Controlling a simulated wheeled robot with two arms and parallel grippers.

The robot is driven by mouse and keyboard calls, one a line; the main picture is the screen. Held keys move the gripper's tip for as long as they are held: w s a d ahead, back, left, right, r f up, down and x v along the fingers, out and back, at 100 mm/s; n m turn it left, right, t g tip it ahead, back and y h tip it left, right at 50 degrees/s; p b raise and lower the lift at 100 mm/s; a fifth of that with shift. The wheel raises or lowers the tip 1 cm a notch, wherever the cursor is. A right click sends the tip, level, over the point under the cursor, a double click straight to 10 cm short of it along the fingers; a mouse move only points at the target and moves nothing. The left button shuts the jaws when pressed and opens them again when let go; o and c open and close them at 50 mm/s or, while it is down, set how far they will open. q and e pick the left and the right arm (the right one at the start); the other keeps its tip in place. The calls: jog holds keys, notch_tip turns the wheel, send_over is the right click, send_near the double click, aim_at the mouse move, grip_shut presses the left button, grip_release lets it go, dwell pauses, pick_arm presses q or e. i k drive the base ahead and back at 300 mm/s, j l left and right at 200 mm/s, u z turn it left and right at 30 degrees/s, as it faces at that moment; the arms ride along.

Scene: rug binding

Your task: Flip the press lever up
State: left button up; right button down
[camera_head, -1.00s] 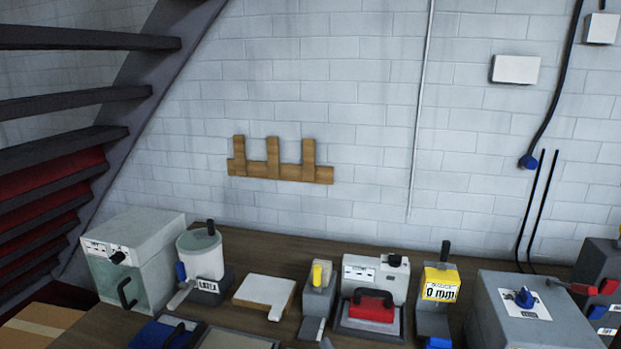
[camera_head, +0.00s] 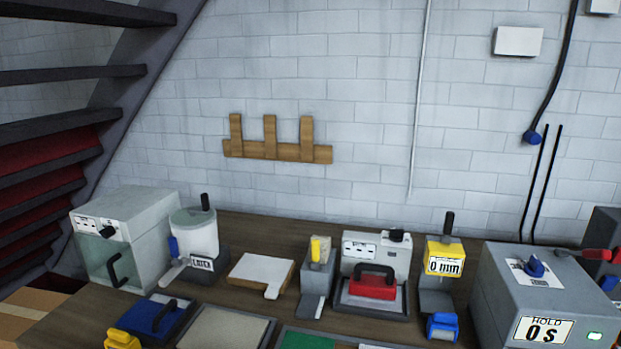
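Neither of my grippers is in view. No part is marked as the press lever, so I cannot tell for certain which it is. A lever with a red grip (camera_head: 597,254) lies roughly level at the right side of a grey machine (camera_head: 503,290). The machine has a blue knob (camera_head: 535,267) on top and a front display reading "HOLD 0 S". A yellow-headed device (camera_head: 444,251) reading "0 mm" has an upright black handle (camera_head: 448,224).
The wooden table (camera_head: 259,229) is crowded. A wooden rack (camera_head: 277,150) hangs on the wall.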

aim_at(602, 254)
jog(key=z, duration=1.25)
